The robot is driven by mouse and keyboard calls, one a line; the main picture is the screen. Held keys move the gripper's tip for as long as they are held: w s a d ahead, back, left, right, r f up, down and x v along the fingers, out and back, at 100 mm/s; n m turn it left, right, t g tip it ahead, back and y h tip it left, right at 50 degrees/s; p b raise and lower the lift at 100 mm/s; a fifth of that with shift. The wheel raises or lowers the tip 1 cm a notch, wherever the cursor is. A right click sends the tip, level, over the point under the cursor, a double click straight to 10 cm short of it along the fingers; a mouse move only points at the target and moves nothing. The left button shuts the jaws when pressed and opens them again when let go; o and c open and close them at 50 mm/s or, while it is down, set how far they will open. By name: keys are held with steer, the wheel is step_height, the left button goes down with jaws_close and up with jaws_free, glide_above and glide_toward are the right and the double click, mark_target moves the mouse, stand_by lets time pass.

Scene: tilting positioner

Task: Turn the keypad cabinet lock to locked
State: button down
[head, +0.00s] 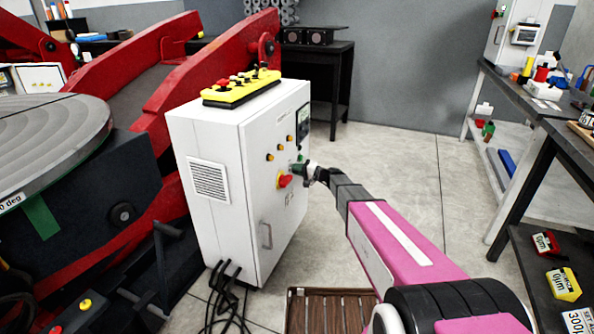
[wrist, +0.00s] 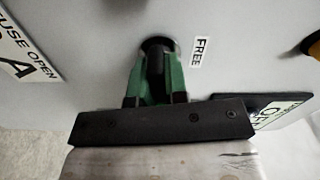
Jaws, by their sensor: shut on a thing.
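The white cabinet (head: 220,150) stands upright in the head view, with its control face turned toward the right. My gripper (head: 299,168) reaches that face from the right. In the wrist view my gripper (wrist: 158,75) has green fingers closed around a small black knob (wrist: 157,46) on the pale panel. I cannot make out a LOCKED label.
A red knob (head: 285,181) sits just below my gripper, with several orange buttons nearby. A door handle (head: 266,236) is lower down. A yellow pendant (head: 241,87) lies on the cabinet top. A wooden slatted platform (head: 330,310) is on the floor; open floor lies to the right.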

steer(key=shift+f+m, duration=0.1)
steer(key=shift+m, duration=0.9)
steer(key=c, duration=1.1)
jaws_free()
steer(key=shift+c, duration=0.2)
steer(key=shift+d, duration=0.1)
steer(key=v, duration=1)
steer(key=shift+d, duration=0.3)
steer(key=shift+s, duration=0.15)
